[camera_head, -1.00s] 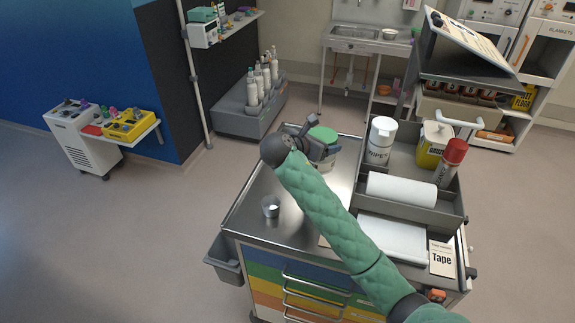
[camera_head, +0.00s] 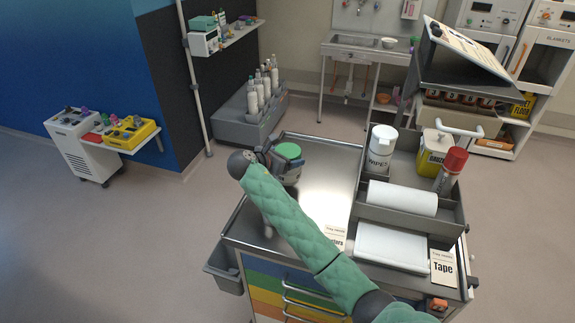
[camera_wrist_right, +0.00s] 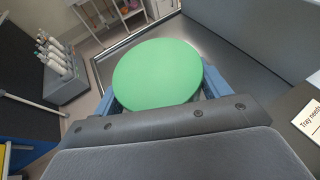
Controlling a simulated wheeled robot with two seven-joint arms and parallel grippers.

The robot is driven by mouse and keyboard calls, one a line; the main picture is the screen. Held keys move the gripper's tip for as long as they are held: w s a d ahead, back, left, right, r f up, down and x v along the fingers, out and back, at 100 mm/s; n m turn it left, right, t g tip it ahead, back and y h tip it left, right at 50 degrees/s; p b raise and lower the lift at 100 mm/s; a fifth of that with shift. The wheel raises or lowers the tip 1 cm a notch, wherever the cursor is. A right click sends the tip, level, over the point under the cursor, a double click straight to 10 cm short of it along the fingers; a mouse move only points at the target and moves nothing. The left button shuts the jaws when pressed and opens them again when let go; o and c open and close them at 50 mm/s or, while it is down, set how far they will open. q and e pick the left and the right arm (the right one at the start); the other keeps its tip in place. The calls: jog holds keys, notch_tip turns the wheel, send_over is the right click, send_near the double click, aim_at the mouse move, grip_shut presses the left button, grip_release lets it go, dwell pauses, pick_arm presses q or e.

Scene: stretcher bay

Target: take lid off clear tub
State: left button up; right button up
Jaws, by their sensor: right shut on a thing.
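The clear tub (camera_head: 292,179) has a round green lid (camera_head: 288,150) on top. It is over the left part of the steel cart top. My right gripper (camera_head: 284,163) is around the tub just below the lid and shut on it. In the right wrist view the green lid (camera_wrist_right: 158,74) covers most of the tub, and blue fingers show at both sides, partly under the lid. I cannot tell whether the tub touches the cart top. My left gripper is not in view.
The steel cart top (camera_head: 325,185) is bare right of the tub. A grey divided tray (camera_head: 400,212) holds a wipes canister (camera_head: 381,148), a yellow box (camera_head: 433,152), a red-capped bottle (camera_head: 451,172) and a white roll (camera_head: 402,197). My right arm mostly hides a small metal cup.

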notch_tip(320, 180, down, 3)
jog(key=shift+f+b, duration=0.1)
jog(key=shift+b, duration=1)
jog(key=shift+f, duration=0.1)
jog(key=o, duration=1.6)
jog(key=shift+f, duration=0.1)
jog(key=shift+c, duration=0.2)
